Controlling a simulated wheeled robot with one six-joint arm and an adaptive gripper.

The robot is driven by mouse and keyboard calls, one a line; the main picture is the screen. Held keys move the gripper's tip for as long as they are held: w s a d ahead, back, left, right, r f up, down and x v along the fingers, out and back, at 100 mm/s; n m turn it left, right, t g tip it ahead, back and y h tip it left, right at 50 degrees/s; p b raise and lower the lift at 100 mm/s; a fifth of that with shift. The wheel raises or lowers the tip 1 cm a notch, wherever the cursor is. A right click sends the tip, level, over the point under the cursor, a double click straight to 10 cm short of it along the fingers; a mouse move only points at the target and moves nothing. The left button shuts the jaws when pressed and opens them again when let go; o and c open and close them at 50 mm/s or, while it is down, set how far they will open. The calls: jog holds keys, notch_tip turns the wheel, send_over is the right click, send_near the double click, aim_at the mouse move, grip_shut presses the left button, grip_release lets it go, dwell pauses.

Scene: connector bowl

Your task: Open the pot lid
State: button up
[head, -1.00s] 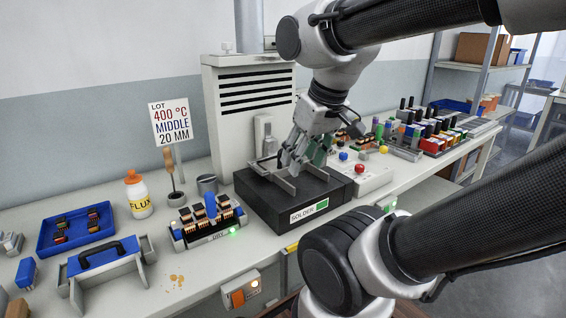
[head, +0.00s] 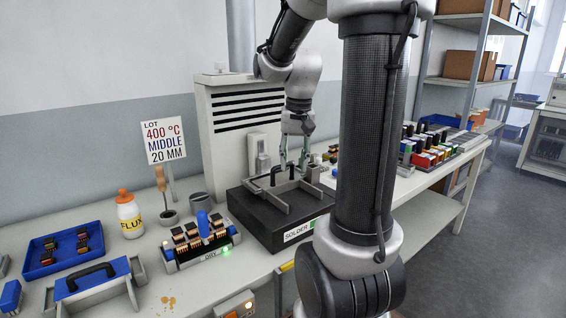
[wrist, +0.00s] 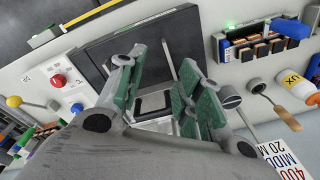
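The solder pot is a black box (head: 245,211) with a SOLDER label on its front, partly hidden by my arm. Grey rails (head: 268,210) and dark bent pieces stand on its top; I cannot tell clearly which part is the lid or whether it is open. My gripper (head: 293,164) points down at the pot's far side, behind the dark pieces. In the wrist view, its green-padded fingers (wrist: 161,60) are spread apart over the pot's dark top (wrist: 118,48). A small dark square frame (wrist: 153,103) shows between the fingers. I see nothing clamped; contact is unclear.
A grey vented unit (head: 245,115) stands close behind the pot. A connector fixture (head: 200,243), a flux bottle (head: 130,215) and a lot sign (head: 164,142) stand to its left. Coloured bins (head: 435,150) are to the right. My own arm blocks the front right.

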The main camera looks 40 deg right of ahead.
jog(key=w+d+r+m+t, duration=0.1)
jog(key=w+d+m, duration=0.5)
jog(key=w+m, duration=0.5)
jog(key=f, duration=0.2)
jog(key=w+f, duration=0.1)
jog(key=f, duration=0.2)
jog(key=w+f, duration=0.1)
jog(key=f, duration=0.1)
jog(key=shift+f, duration=0.15)
jog(key=shift+s, duration=0.1)
grip_shut()
